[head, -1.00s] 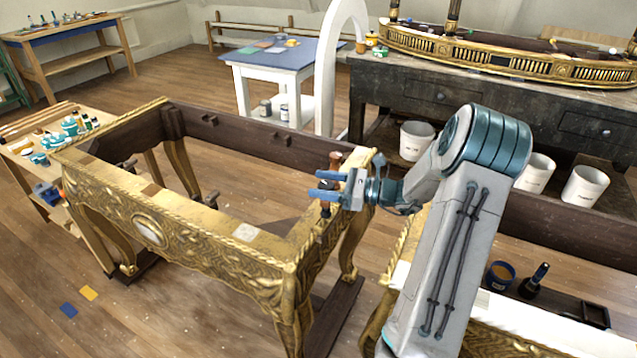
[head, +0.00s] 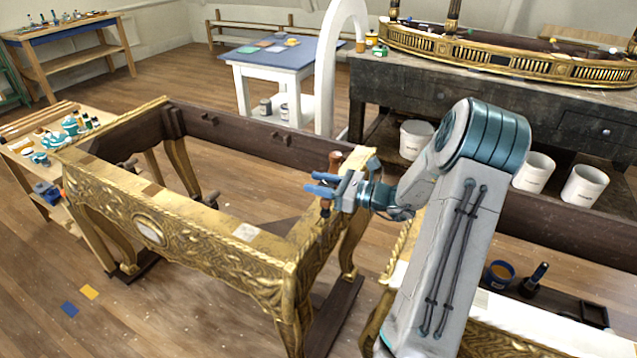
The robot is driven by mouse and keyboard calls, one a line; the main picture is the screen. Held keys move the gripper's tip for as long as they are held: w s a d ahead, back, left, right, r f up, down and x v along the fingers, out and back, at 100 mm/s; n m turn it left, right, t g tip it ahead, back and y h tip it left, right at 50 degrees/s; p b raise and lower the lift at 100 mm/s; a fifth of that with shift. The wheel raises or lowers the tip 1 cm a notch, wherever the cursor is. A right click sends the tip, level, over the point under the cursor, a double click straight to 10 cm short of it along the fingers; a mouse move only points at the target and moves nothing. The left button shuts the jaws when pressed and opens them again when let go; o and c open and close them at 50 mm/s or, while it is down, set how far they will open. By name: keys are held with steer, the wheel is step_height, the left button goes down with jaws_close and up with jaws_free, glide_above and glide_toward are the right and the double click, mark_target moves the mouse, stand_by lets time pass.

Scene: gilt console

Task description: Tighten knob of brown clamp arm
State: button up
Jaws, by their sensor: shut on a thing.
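The brown clamp arm (head: 334,160) stands at the right end of the gilt console frame (head: 200,248), with its brown upper part showing above my gripper. A brown lower piece, which looks like its knob (head: 325,208), shows just below the fingers. My gripper (head: 318,185) reaches in from the right with its blue fingers at the clamp and is shut on it, apparently at the knob. The exact contact is small and partly hidden by the fingers.
Another dark clamp (head: 127,165) sits at the frame's left end. A side bench with jars (head: 75,125) stands at left. A gilt piece with a blue pot (head: 500,273) lies at front right. White buckets (head: 417,138) stand under the dark workbench. The frame's middle is open.

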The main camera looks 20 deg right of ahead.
steer(key=shift+w+d+m+t+h+b, duration=0.1)
steer(key=shift+m+t+h+b, duration=0.1)
steer(key=shift+m+t+h, duration=0.75)
steer(key=shift+w+d+m+t+h+b, duration=0.1)
steer(key=shift+m+t+h+b, duration=0.1)
steer(key=shift+m+t+h, duration=0.75)
steer(key=shift+g+h, duration=0.3)
steer(key=shift+g, duration=0.1)
steer(key=o, duration=1)
steer(key=v, duration=1.4)
steer(key=shift+b, duration=0.45)
